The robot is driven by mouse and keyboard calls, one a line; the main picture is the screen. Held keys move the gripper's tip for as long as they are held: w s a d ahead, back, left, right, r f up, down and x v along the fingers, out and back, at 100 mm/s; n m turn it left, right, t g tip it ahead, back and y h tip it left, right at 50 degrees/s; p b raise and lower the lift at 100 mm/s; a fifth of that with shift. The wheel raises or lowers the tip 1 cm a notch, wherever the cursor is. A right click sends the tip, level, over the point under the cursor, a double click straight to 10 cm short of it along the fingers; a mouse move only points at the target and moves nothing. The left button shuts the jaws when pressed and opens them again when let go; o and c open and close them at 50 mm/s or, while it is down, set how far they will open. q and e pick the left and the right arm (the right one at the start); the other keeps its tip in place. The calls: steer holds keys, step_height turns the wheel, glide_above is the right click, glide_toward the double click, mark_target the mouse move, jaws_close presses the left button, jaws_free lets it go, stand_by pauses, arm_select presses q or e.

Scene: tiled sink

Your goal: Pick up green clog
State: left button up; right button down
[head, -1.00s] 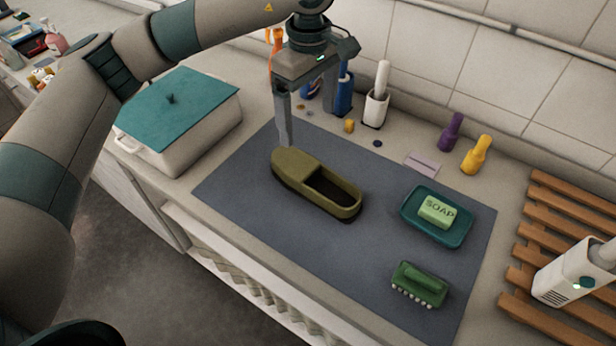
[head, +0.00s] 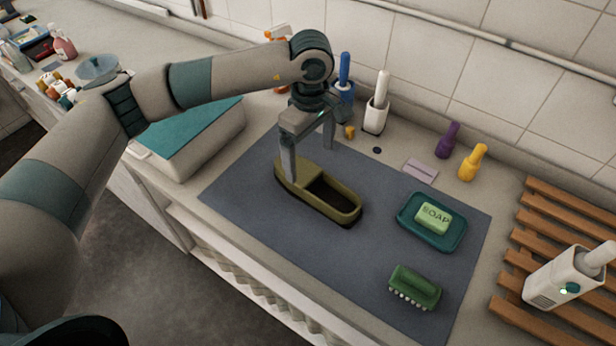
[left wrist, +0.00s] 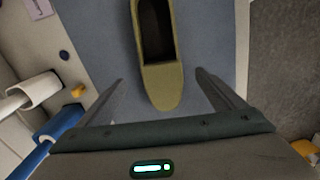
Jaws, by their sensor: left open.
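The green clog (head: 337,203) is olive green and lies on the grey-blue mat (head: 250,210), its open heel end toward the lower right. My left gripper (head: 309,166) is over its closed toe end, pointing down. One finger stands on the near side of the toe and the other on the far side. In the left wrist view the clog (left wrist: 163,84) lies between the two spread fingers of the gripper (left wrist: 160,88), with a gap on both sides. The gripper is open and empty. My right gripper is not in view.
A teal soap dish (head: 406,234) with green soap (head: 434,217) and a green brush (head: 414,287) lie right of the clog. A lidded box (head: 205,150) stands to the left. Bottles and brush holders (head: 376,115) line the wall. A wooden rack (head: 530,255) is at right.

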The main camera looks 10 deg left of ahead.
mark_target(308, 176)
arm_select(q)
step_height(308, 176, down, 3)
steer(key=shift+f+p, duration=0.15)
steer(key=shift+p, duration=0.45)
steer(key=shift+f, duration=0.3)
steer(key=shift+f+p, duration=0.4)
steer(key=shift+p, duration=0.3)
steer(key=shift+a+f+p, duration=0.15)
steer(key=shift+f+p, duration=0.6)
step_height(308, 176, down, 2)
steer(key=shift+p, duration=0.5)
steer(key=shift+f, duration=0.45)
